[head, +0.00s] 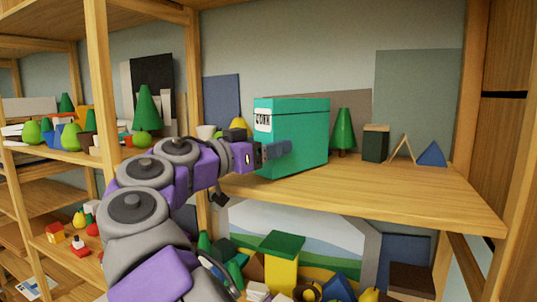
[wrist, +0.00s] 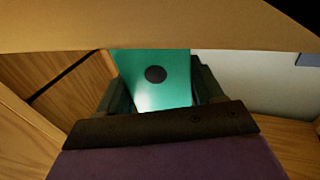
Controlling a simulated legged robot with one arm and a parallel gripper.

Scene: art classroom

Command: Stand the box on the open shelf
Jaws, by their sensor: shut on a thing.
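A teal box (head: 303,130) with a small white label of dark letters stands upright at the left part of the open shelf (head: 410,190). My gripper (head: 279,151) reaches in from the left and is shut on the box, low on its label side. In the wrist view the teal face of the box (wrist: 152,92), with a dark round spot, sits between the two dark fingers (wrist: 160,90). The box's lower edge is close to the shelf board; I cannot tell whether it touches. The far side of the box is hidden.
Behind and right of the box stand a green cone tree (head: 343,129), a dark green block (head: 376,143), a wooden triangle frame (head: 402,149) and a blue wedge (head: 432,154). The shelf's front right is bare. A wooden upright (head: 193,75) rises at left. Several toys crowd the shelf below.

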